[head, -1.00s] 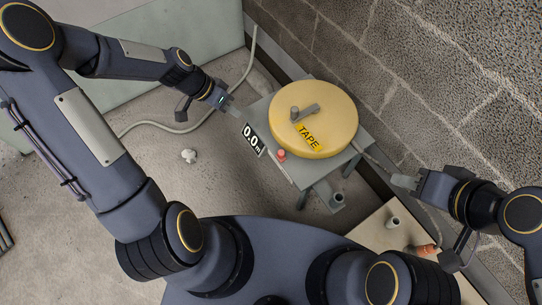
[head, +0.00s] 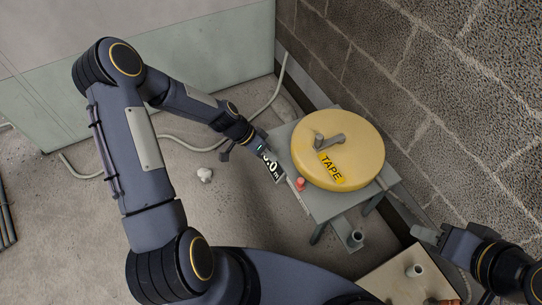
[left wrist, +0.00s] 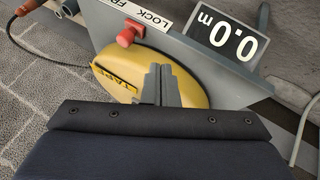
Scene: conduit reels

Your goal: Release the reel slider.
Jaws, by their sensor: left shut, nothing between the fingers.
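The yellow tape reel (head: 360,155) lies flat on a grey stand (head: 320,205), with a grey crank on top. The red slider knob (head: 300,184) is at the stand's near left edge, beside a pale label strip. In the left wrist view the red knob (left wrist: 130,33) stands at the "LOCK FR…" end of the label (left wrist: 150,14). My left gripper (head: 264,147) is over the display's far end, apart from the knob; its closed, empty fingers show in the left wrist view (left wrist: 160,84). My right gripper (head: 426,234) is right of the stand; its finger gap is unclear.
A black display (head: 272,170) reading 0.0 m is partly hidden by my left gripper. A block wall (head: 440,110) bounds the right. A pale conduit (head: 190,143) runs across the floor.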

